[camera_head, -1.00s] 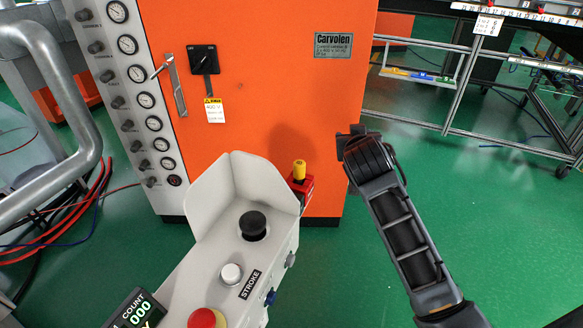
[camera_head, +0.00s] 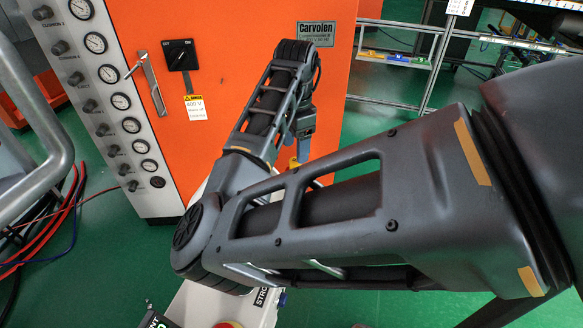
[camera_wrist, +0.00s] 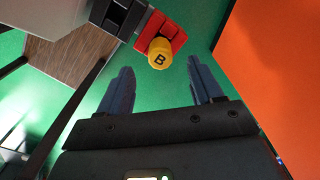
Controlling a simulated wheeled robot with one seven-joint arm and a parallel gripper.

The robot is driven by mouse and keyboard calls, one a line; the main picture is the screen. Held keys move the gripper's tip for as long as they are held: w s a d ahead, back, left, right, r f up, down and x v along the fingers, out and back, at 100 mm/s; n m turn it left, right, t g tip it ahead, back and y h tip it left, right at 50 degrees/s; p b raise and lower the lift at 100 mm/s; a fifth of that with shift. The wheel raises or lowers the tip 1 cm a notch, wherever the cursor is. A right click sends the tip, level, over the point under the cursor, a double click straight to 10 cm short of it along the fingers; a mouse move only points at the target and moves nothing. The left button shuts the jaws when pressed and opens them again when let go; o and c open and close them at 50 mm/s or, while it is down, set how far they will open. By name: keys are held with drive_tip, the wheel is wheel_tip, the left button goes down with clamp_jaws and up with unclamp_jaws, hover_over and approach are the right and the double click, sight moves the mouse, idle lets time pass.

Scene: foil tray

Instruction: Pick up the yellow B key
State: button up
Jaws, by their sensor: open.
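The yellow B key (camera_wrist: 159,54) shows in the wrist view with the letter B on its round top. It sits in a red block (camera_wrist: 168,32). In the head view only a small part of the yellow key (camera_head: 294,163) shows below my wrist; my arm hides the rest. My gripper (camera_wrist: 158,75) is open in the wrist view, one finger on each side below the key in the picture. The key appears just beyond the fingertips, between their lines, and nothing is held. In the head view my gripper (camera_head: 303,140) points down over the key.
An orange cabinet (camera_head: 240,25) stands close behind my gripper and fills the right of the wrist view. A grey gauge panel (camera_head: 115,110) is at its left. The pale control console (camera_head: 190,303) is mostly hidden under my arm. Green floor lies around.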

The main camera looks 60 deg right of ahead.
sight(295, 160)
drive_tip(key=shift+f+p, duration=0.55)
drive_tip(key=shift+f, duration=3.3)
drive_tip(key=c, duration=1.2)
